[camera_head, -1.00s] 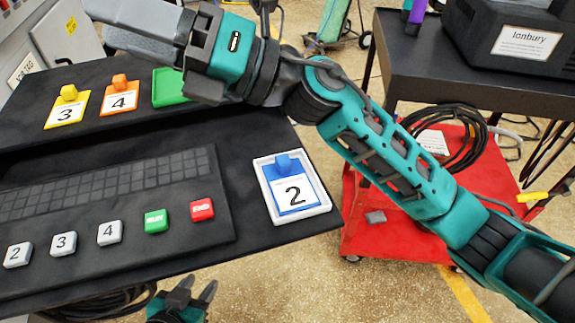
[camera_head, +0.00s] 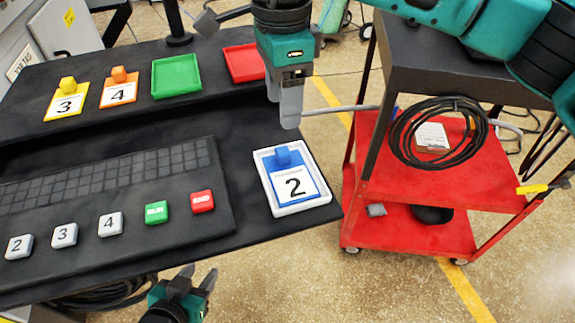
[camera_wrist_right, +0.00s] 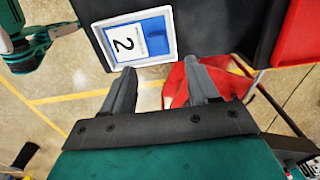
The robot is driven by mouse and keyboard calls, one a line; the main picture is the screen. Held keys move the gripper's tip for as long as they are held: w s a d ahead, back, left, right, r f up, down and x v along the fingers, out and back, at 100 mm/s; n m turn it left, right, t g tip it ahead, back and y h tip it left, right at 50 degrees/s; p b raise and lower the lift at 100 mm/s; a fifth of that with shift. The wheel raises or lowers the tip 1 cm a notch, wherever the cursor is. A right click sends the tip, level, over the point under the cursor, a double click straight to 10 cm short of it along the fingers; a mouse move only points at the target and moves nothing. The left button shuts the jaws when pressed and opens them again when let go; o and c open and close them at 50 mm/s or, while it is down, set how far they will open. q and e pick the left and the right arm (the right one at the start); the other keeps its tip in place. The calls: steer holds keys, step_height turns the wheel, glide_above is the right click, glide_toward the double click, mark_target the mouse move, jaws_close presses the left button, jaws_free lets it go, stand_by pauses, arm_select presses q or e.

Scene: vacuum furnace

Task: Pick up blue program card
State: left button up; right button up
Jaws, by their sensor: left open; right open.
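The blue program card (camera_head: 293,184), marked 2 with a blue knob on top, lies in a white tray (camera_head: 317,206) at the right corner of the black desk. It also shows in the right wrist view (camera_wrist_right: 152,30), ahead of the fingers. My right gripper (camera_head: 290,112) points down just above and behind the card, apart from it. In the right wrist view its two fingers (camera_wrist_right: 160,85) are spread with nothing between them. My left gripper (camera_head: 199,282) is low at the front edge of the desk, fingers apart, empty.
A panel with several buttons (camera_head: 156,212) is left of the card. A red cart (camera_head: 375,190) stands to the right.

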mark_target(289, 150)
step_height(289, 150, down, 4)
steer(key=shift+r, duration=0.2)
steer(key=f, duration=0.3)
steer(key=d+f+p, duration=0.1)
steer(key=shift+s+f, duration=0.15)
steer(key=shift+f, duration=0.25)
steer(key=shift+a+f, duration=0.1)
steer(key=shift+f, duration=0.25)
jaws_close()
steer(key=shift+r, duration=0.15)
